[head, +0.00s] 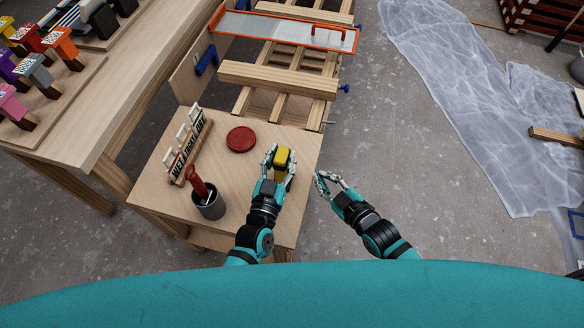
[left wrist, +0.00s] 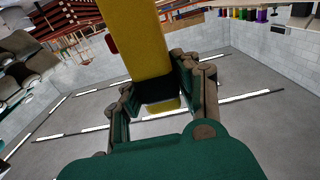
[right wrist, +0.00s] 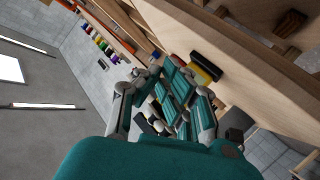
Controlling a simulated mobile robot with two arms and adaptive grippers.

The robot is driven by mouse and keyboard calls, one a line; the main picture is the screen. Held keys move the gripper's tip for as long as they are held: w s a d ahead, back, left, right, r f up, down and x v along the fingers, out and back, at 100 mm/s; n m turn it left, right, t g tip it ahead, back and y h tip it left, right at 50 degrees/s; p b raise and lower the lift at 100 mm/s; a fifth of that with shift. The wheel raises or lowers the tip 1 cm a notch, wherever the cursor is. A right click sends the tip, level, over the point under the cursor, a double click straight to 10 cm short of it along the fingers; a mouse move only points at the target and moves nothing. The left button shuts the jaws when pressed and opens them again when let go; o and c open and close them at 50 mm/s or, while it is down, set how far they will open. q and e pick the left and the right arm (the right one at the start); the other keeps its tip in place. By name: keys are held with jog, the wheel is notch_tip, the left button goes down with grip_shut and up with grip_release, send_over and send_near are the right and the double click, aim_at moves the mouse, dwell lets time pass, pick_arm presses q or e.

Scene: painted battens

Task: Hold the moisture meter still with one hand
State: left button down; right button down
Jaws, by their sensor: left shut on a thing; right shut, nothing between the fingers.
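The yellow moisture meter (head: 283,155) is held over the right part of the small wooden table (head: 225,190). My left gripper (head: 278,166) is shut on it. In the left wrist view the meter (left wrist: 136,40) rises between the fingers (left wrist: 165,95). Its display or face cannot be made out. My right gripper (head: 325,184) is shut and empty, off the table's right edge and apart from the meter. In the right wrist view, a yellow and black piece (right wrist: 205,68), probably the meter, shows beyond my right fingers (right wrist: 165,90).
A round red dish (head: 241,139) lies left of the meter. A dark cup (head: 208,203) with a red-handled tool stands near the table's front left. A lettered rack (head: 187,150) stands on the left. Battens (head: 278,78) lie behind. The floor to the right is clear up to plastic sheeting (head: 460,90).

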jog(key=shift+w+a, duration=0.2)
jog(key=shift+a, duration=0.45)
jog(key=shift+w+a, duration=0.25)
jog(key=shift+a, duration=0.45)
jog(key=shift+w+a, duration=0.2)
jog(key=shift+a, duration=0.45)
jog(key=shift+a, duration=0.1)
jog(key=shift+w+a, duration=0.1)
jog(key=shift+a, duration=0.2)
jog(key=shift+w+a, duration=0.15)
jog(key=shift+a, duration=0.25)
dwell(0.5)
jog(key=shift+d, duration=0.1)
jog(key=shift+s+d, duration=0.3)
jog(key=shift+d, duration=0.4)
jog(key=shift+s+d, duration=0.25)
jog(key=shift+d, duration=0.55)
jog(key=shift+s+d, duration=0.25)
jog(key=shift+d, duration=0.55)
jog(key=shift+s+d, duration=0.25)
jog(key=shift+d, duration=0.55)
